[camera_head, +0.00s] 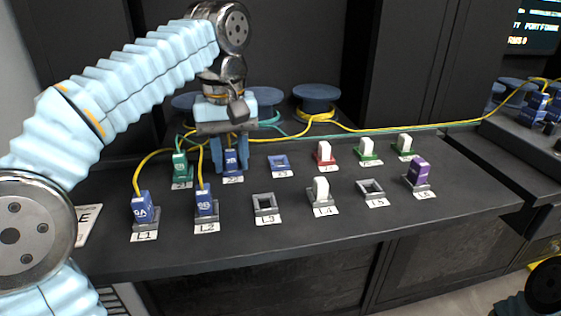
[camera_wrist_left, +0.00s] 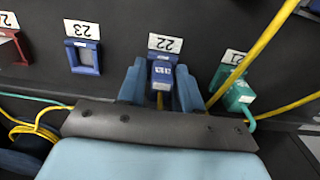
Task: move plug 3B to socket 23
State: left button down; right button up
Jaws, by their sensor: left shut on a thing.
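My left gripper (camera_head: 230,165) is shut on a blue plug (camera_wrist_left: 161,78) at the socket marked 22 in the back row. It also shows in the left wrist view with a finger on each side of the plug. The plug's lettering is too small to read surely. It stands upright at socket 22; I cannot tell whether it is fully seated. Socket 23 (camera_head: 279,166), a blue frame with an empty opening, is just to the right in the head view. In the left wrist view, socket 23 (camera_wrist_left: 83,57) is left of the plug. My right gripper is out of view.
A green plug (camera_head: 180,164) with its cable stands left of socket 22. Blue plugs sit at L1 (camera_head: 140,207) and L2 (camera_head: 205,200). L3 (camera_head: 265,206) is empty. A red socket with a white piece (camera_head: 325,154) is right of socket 23. Yellow cables (camera_head: 400,127) run behind.

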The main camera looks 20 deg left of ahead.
pick_arm(q)
jog(key=shift+c, duration=1.4)
grip_release()
